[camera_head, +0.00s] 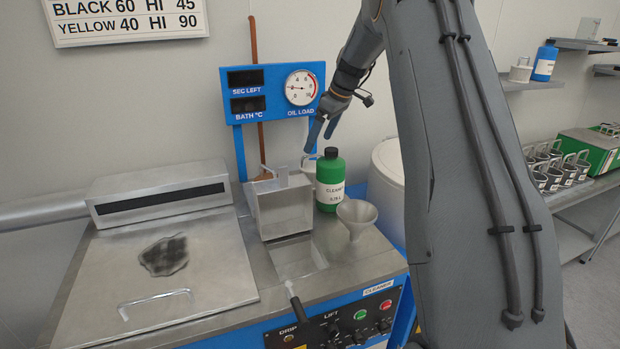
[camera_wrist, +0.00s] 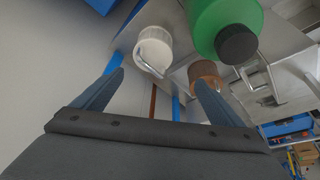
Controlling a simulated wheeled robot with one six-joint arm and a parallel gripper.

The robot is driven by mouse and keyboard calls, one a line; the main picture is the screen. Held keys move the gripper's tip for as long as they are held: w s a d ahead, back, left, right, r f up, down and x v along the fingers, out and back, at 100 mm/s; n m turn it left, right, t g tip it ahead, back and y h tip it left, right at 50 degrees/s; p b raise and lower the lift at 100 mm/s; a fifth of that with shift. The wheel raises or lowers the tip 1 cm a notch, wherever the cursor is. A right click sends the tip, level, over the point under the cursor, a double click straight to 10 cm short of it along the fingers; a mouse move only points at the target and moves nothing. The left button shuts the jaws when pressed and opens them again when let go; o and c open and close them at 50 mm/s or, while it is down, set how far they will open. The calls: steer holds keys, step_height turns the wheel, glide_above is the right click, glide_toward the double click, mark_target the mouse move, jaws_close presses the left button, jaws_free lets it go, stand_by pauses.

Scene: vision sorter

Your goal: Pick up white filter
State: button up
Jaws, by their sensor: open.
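The white filter (camera_wrist: 154,45) is a small white cylinder with a wire handle, standing on the metal bench top in the wrist view. In the head view only a pale part of it (camera_head: 309,162) shows, beside the green bottle. My gripper (camera_wrist: 158,79) is open and empty, with its blue fingers spread on either side of the line to the filter. In the head view my gripper (camera_head: 322,133) hangs above and behind the green bottle, apart from the filter.
The green cleaner bottle (camera_head: 329,181) with a black cap stands close to the filter. A brown cylinder (camera_wrist: 205,72) is near my right-hand finger. A funnel (camera_head: 356,215), a metal basin (camera_head: 283,207) and the blue gauge panel (camera_head: 271,92) are close around.

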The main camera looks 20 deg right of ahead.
steer(key=b, duration=0.5)
glide_above(313, 166)
steer(key=s+d, duration=0.1)
steer(key=s, duration=0.1)
steer(key=f, duration=0.5)
steer(key=shift+d+f, duration=0.2)
steer(key=shift+f, duration=0.2)
steer(key=shift+p+x, duration=1.55)
steer(key=shift+x, duration=2.35)
